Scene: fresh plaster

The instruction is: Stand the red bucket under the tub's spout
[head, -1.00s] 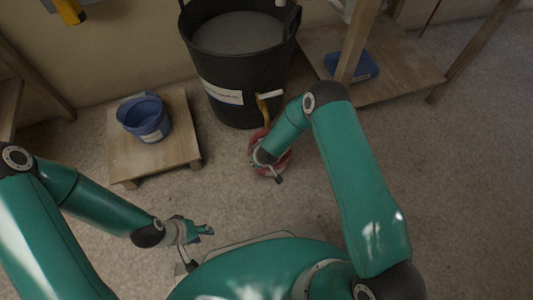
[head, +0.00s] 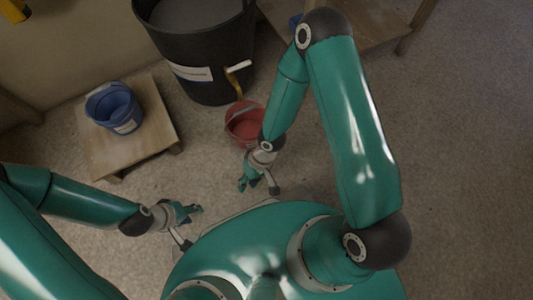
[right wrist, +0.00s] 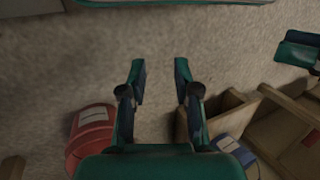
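The red bucket (head: 246,124) stands upright on the floor in front of the black tub (head: 205,75). The tub's brass spout (head: 238,88), with a pale lever, comes down at the bucket's back rim. I cannot tell whether its mouth is over the opening. The red bucket also shows at the left in the right wrist view (right wrist: 90,130). My right gripper (head: 246,184) is open and empty, apart from the bucket on its near side; its spread fingers show in the wrist view (right wrist: 158,80). My left gripper (head: 192,214) is low at left, away from the bucket; its finger opening is unclear.
A blue bucket (head: 115,108) stands on a low wooden platform (head: 150,150) at left. A wooden shelf frame (head: 375,30) stands behind my right arm, with a blue object (head: 295,22) partly hidden. Bare floor lies at right.

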